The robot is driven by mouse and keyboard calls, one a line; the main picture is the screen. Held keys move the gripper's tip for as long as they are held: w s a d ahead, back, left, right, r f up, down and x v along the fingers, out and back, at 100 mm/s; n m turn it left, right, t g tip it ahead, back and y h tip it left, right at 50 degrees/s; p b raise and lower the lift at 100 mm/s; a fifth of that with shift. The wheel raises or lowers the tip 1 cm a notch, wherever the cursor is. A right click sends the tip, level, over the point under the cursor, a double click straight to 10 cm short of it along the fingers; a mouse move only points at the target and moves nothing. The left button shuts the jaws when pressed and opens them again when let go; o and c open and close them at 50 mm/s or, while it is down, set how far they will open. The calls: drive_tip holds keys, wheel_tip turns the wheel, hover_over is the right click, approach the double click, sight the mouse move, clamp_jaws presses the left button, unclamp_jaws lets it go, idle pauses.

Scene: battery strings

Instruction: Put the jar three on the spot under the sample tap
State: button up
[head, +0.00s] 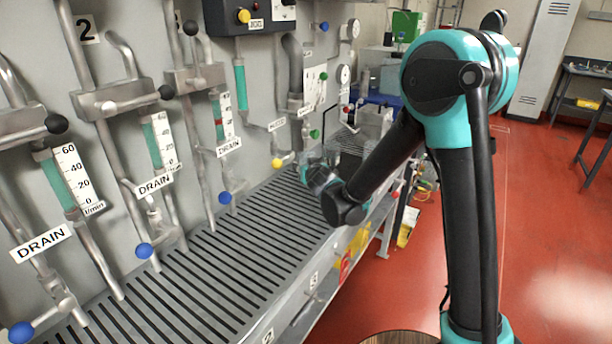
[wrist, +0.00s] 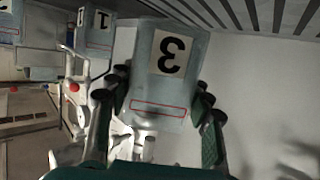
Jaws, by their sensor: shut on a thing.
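Jar three (wrist: 165,75) is a pale translucent jar with a black 3 on a cream label, upside down in the wrist view, and a red-outlined box. My gripper (wrist: 163,88) is shut on it, with a dark finger on each side. In the head view my gripper (head: 318,172) is small and blurred at the far end of the slotted grating (head: 215,262); the jar in it cannot be made out clearly there. A yellow-knobbed tap (head: 277,162) stands just left of it. I cannot tell which tap is the sample tap, and its spot is not clear.
A jar marked 1 (wrist: 96,28) stands beside jar three in the wrist view, with another pale container further left. Several valves, pipes and gauges line the grey panel along the grating. A blue handle (head: 225,198) juts over it. The near grating is clear.

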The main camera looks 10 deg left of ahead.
drive_tip(key=shift+f, duration=1.45)
drive_tip(key=shift+a+f, duration=0.15)
drive_tip(key=shift+f, duration=0.3)
drive_tip(key=o, duration=1.2)
drive_tip(key=shift+f, duration=0.1)
drive_tip(key=shift+o, duration=0.2)
drive_tip(key=v, duration=1.2)
